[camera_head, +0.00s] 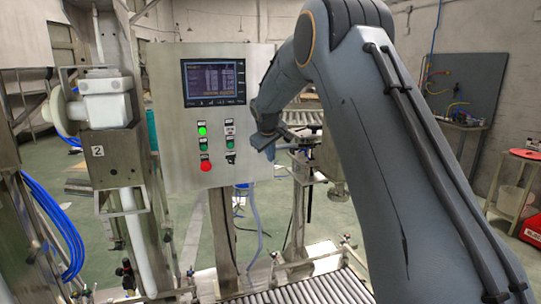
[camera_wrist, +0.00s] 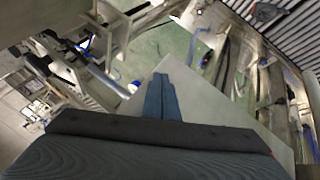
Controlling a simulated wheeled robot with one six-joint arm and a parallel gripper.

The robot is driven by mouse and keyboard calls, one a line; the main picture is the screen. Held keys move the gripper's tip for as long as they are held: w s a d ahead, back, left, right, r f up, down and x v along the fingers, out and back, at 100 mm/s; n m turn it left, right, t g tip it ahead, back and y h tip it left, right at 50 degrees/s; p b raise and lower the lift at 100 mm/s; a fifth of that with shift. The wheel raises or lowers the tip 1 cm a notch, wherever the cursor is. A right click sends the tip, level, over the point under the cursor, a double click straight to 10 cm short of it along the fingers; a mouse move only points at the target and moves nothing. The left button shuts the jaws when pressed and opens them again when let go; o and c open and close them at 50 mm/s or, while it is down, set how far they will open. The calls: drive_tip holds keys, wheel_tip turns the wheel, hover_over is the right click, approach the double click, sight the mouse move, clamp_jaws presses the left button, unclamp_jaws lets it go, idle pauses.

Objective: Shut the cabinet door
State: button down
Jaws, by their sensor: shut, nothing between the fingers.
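The grey metal control cabinet (camera_head: 208,120) stands left of centre in the head view, with a screen and several coloured buttons on its front. Its front looks flat; I cannot tell whether its door stands ajar. My gripper (camera_head: 268,150) is by the right edge of that front, below screen height. In the wrist view my gripper's fingers (camera_wrist: 160,82) are together and empty, in front of a pale flat panel (camera_wrist: 192,82), which looks like part of the cabinet. I cannot tell whether the fingers touch it. My arm hides what lies behind it at the right.
A roller conveyor (camera_head: 315,290) runs low in front, below the cabinet. A steel machine with a white housing (camera_head: 103,100) stands close at the left, with blue hoses (camera_head: 55,215). A red-topped stand (camera_head: 524,155) is at the far right. Green floor shows behind the cabinet post.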

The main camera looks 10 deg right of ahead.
drive_tip(key=s+d+r+b, duration=0.3)
drive_tip(key=s+d+r, duration=0.25)
drive_tip(key=r, duration=0.25)
drive_tip(key=s+a+f+m+g, duration=0.1)
drive_tip(key=s+a+f+g, duration=0.1)
drive_tip(key=s+f, duration=0.6)
drive_tip(key=s+a+f+m+g+y, duration=0.1)
drive_tip(key=s+f, duration=0.7)
drive_tip(key=s, duration=1.3)
drive_tip(key=s+a+f+m+g+y, duration=0.1)
drive_tip(key=s+a+f, duration=0.4)
drive_tip(key=s, duration=0.9)
wheel_tip(320, 180, down, 3)
drive_tip(key=shift+s+m+g, duration=0.15)
drive_tip(key=shift+m+g, duration=0.65)
drive_tip(key=shift+m, duration=0.4)
